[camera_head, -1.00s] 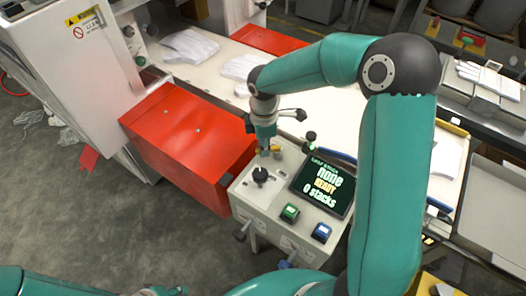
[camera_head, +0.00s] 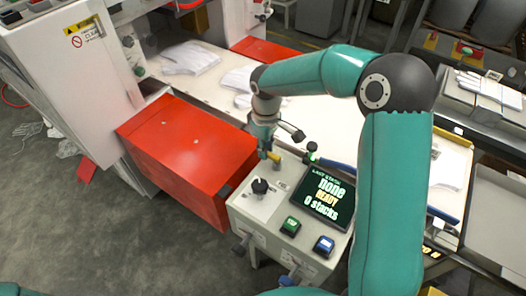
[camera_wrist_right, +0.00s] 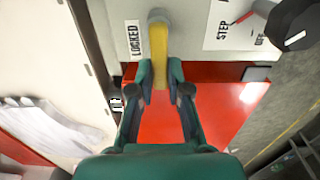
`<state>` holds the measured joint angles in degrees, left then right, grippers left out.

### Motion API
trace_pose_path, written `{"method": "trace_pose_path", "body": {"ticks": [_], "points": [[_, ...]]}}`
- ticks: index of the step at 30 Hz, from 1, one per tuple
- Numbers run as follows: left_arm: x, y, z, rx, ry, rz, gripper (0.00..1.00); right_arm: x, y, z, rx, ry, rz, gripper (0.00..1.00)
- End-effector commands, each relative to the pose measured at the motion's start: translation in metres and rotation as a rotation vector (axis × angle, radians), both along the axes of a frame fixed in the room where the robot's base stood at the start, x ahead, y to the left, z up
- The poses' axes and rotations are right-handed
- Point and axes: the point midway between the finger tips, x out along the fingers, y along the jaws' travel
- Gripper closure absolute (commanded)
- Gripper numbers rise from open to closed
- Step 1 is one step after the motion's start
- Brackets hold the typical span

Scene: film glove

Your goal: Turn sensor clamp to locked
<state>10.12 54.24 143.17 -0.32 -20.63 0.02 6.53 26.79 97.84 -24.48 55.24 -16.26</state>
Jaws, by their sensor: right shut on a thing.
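The sensor clamp's yellow lever (camera_wrist_right: 159,50) shows in the wrist view, with its rounded pivot at the panel edge and its arm reaching down between my fingers. A LOCKED label (camera_wrist_right: 133,38) is on the panel just left of the lever. My right gripper (camera_wrist_right: 160,82) is shut on the lever's free end. In the head view the right gripper (camera_head: 269,150) is at the far left edge of the grey control box (camera_head: 252,208), and a small yellow bit of the lever (camera_head: 275,156) shows beside it. My left gripper is out of view.
A red cabinet (camera_head: 185,150) stands close on the left. White gloves (camera_head: 187,58) lie on the belt behind.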

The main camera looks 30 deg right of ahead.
Motion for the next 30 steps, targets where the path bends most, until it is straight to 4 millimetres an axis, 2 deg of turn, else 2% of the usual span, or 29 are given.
{"method": "trace_pose_path", "body": {"ticks": [17,18,22,30], "points": [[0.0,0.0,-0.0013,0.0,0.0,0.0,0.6,-0.004,-0.0022,-0.0031,-0.001,0.018,-0.039,1.0],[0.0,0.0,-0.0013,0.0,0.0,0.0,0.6,-0.0041,-0.0023,-0.0031,-0.001,0.018,-0.039,0.79],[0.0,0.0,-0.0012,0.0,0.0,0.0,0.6,-0.0032,-0.002,-0.0025,-0.001,0.014,-0.038,0.58],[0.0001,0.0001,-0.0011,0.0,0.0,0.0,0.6,-0.0015,-0.0014,-0.0009,0.0,0.008,-0.037,0.58]]}}
